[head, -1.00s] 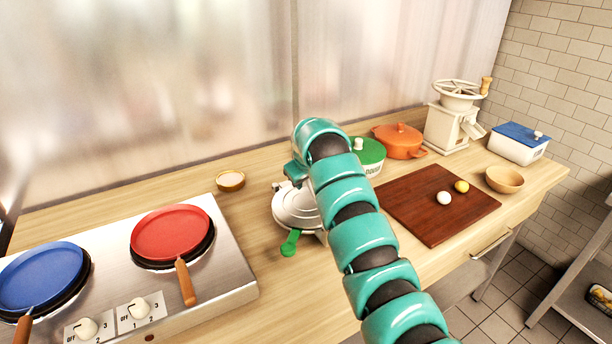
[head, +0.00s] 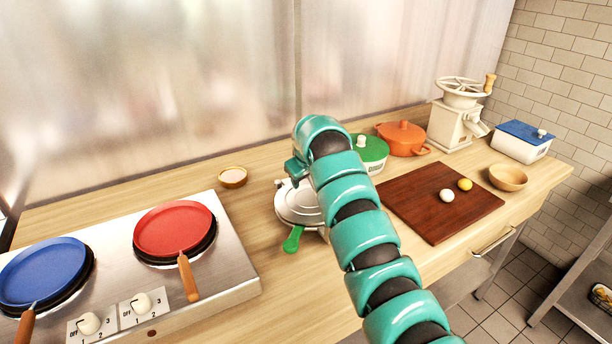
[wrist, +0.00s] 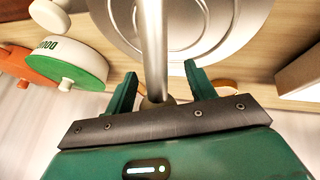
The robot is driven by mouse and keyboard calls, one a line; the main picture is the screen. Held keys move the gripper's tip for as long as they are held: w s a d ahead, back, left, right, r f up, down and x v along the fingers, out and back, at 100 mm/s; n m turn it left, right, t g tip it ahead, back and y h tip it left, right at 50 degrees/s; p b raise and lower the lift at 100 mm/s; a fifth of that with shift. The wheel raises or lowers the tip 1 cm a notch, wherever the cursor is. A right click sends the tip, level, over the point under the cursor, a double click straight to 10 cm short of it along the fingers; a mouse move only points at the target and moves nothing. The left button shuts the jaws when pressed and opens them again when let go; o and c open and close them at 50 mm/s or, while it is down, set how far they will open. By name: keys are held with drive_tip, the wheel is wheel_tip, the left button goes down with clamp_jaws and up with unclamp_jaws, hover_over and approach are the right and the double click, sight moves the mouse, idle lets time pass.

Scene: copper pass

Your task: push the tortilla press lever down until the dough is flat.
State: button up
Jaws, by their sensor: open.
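The tortilla press (head: 296,205) is a round, pale metal press on the counter, partly hidden behind my arm in the head view. My gripper (wrist: 160,69) is open, with one green finger on each side of the bar's near end. I cannot tell whether the fingers touch it. The dough inside the press is not visible.
A stove with a blue pan (head: 42,272) and a red pan (head: 173,229) stands left. A small bowl (head: 233,177) sits behind the press. A green pot (head: 372,150), orange pot (head: 403,138) and cutting board (head: 415,208) with two balls are right. The counter between stove and press is clear.

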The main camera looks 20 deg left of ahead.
drive_tip(key=b+v, duration=0.3)
drive_tip(key=v, duration=1.4)
drive_tip(key=shift+s+r, duration=0.15)
drive_tip(key=shift+s, duration=0.05)
